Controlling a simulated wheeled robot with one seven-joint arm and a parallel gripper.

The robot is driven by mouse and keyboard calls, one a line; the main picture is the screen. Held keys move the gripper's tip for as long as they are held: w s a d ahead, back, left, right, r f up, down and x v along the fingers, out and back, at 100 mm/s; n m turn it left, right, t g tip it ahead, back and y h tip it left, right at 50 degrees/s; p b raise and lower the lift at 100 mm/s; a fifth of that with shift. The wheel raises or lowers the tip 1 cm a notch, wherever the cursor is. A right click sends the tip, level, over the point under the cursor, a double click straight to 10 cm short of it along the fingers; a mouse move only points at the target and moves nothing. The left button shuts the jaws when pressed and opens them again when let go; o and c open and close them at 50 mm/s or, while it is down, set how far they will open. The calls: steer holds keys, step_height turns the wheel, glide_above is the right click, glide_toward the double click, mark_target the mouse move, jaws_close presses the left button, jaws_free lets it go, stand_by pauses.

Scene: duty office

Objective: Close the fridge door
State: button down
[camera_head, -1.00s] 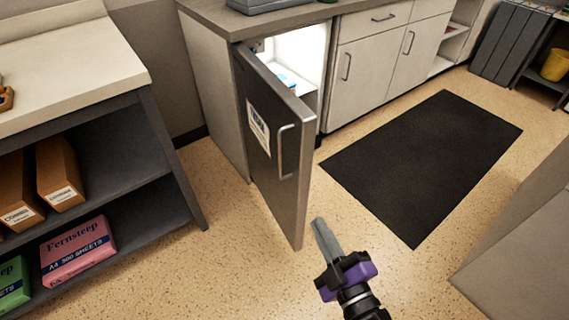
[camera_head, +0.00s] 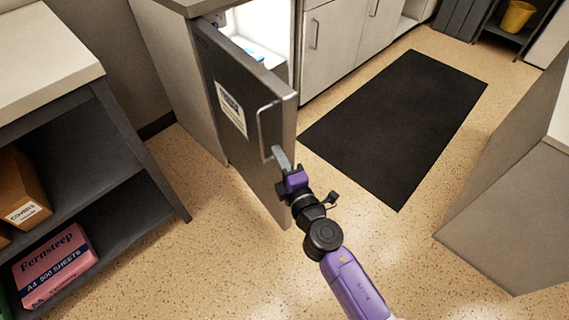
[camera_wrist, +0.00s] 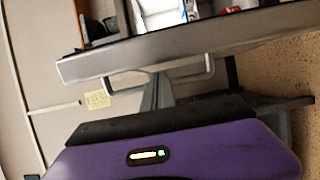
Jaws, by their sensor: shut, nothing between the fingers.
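The grey fridge door (camera_head: 236,110) stands open, swung out from the white-lit fridge interior (camera_head: 255,35) in the head view. Its bar handle (camera_head: 263,131) is on the outer face near the free edge. My gripper (camera_head: 281,158) is shut and empty, its fingertips by the lower end of the handle; I cannot tell whether they touch it. In the wrist view the door's top edge (camera_wrist: 180,42) crosses the picture, with the handle (camera_wrist: 190,78) below it and my closed fingers (camera_wrist: 157,95) beside it. Items show inside the fridge (camera_wrist: 190,10).
A shelf unit (camera_head: 90,80) with a pink paper pack (camera_head: 55,265) and brown boxes stands at left. A black mat (camera_head: 395,125) lies on the floor right of the door. A grey cabinet (camera_head: 510,215) is at right. Open floor lies between.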

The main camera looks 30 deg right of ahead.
steer(key=shift+w+d, duration=0.15)
steer(key=shift+w, duration=1.4)
steer(key=shift+d, duration=0.1)
